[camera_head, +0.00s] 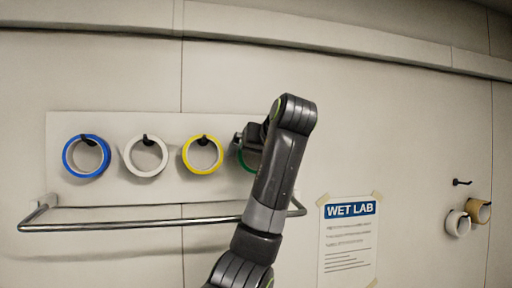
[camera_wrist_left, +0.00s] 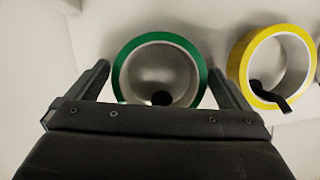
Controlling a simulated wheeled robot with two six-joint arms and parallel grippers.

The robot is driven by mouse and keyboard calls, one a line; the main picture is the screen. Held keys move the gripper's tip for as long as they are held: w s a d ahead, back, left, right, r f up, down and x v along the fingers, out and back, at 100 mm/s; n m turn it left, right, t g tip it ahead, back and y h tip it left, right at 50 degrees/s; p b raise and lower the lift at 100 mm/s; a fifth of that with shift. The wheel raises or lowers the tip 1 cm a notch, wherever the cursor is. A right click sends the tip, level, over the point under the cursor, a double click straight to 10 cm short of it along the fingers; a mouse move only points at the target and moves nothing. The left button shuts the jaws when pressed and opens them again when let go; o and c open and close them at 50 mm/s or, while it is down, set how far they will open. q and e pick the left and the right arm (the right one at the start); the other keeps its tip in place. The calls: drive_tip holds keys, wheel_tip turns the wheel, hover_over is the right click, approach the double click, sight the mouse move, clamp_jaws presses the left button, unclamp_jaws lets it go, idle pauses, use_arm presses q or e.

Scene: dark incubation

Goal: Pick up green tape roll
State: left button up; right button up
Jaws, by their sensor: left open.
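The green tape roll (camera_head: 249,161) hangs on the wall board at the right end of a row, mostly hidden behind my left arm in the head view. In the left wrist view the green tape roll (camera_wrist_left: 195,56) shows nearly whole, with a dark peg end low inside its ring. My left gripper (camera_wrist_left: 158,80) is open, with one finger on either side of the roll. The fingers look very near its rim; I cannot tell whether they touch it. In the head view the left gripper (camera_head: 246,137) is at the board, partly hidden by its own arm. My right gripper is not in view.
Yellow (camera_head: 203,154), white (camera_head: 146,156) and blue (camera_head: 86,156) rolls hang on pegs to the left. A metal rail (camera_head: 150,224) runs below them. A WET LAB sign (camera_head: 348,240) and white (camera_head: 457,224) and tan (camera_head: 478,211) rolls are at right.

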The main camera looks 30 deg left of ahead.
use_arm(q)
drive_tip(key=shift+c, duration=0.4)
drive_tip(key=c, duration=0.7)
drive_tip(key=shift+c, duration=0.6)
